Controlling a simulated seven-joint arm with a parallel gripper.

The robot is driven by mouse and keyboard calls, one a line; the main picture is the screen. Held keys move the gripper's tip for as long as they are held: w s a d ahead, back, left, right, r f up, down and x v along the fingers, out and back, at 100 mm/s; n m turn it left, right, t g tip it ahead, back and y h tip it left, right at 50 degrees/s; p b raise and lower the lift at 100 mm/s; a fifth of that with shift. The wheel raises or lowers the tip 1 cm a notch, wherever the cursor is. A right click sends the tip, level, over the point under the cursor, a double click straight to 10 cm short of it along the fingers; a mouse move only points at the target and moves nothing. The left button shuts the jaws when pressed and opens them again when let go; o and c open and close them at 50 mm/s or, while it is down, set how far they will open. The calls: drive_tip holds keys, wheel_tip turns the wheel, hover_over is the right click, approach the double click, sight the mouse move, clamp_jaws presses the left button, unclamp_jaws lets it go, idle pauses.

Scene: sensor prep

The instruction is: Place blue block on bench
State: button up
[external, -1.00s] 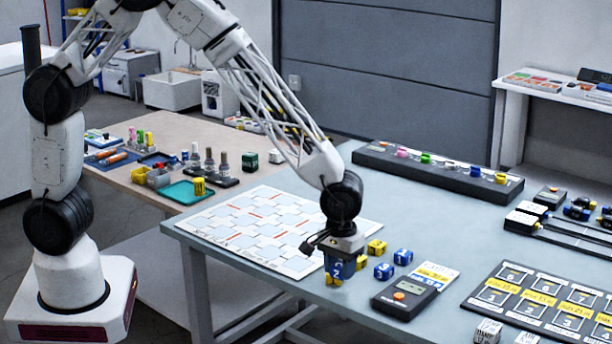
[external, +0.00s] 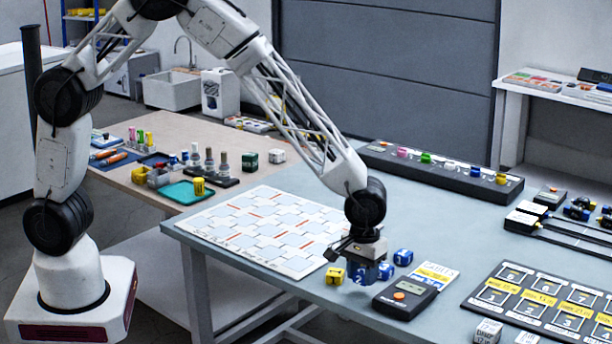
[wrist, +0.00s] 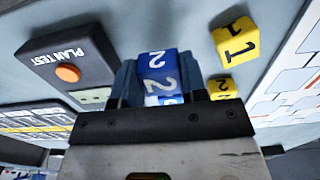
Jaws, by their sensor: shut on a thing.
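My gripper (external: 362,270) is shut on a blue block (wrist: 157,68) marked 2, seen between the fingers in the wrist view. In the external view the fingers and block are low over the grey-blue bench (external: 455,225), near its front edge. I cannot tell whether the block touches the bench. Another blue block (external: 385,271) stands close to the right of my gripper, and a further blue block (external: 403,257) is behind it. A piece of blue and white (wrist: 168,99) shows below the held block in the wrist view.
A yellow block (external: 335,276) sits left of my gripper; it is marked 1 in the wrist view (wrist: 235,41). Another yellow block (wrist: 222,88) is beside the gripper. A dark device with an orange button (external: 404,298) stands to the right. A tiled board (external: 262,228) lies left.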

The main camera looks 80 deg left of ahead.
sight(362, 284)
drive_tip(key=shift+f, duration=1.35)
drive_tip(key=shift+f, duration=0.2)
drive_tip(key=o, duration=0.9)
drive_tip(key=shift+r, duration=0.2)
wheel_tip(362, 284, up, 12)
drive_tip(key=shift+f, duration=0.15)
drive_tip(key=shift+r, duration=0.2)
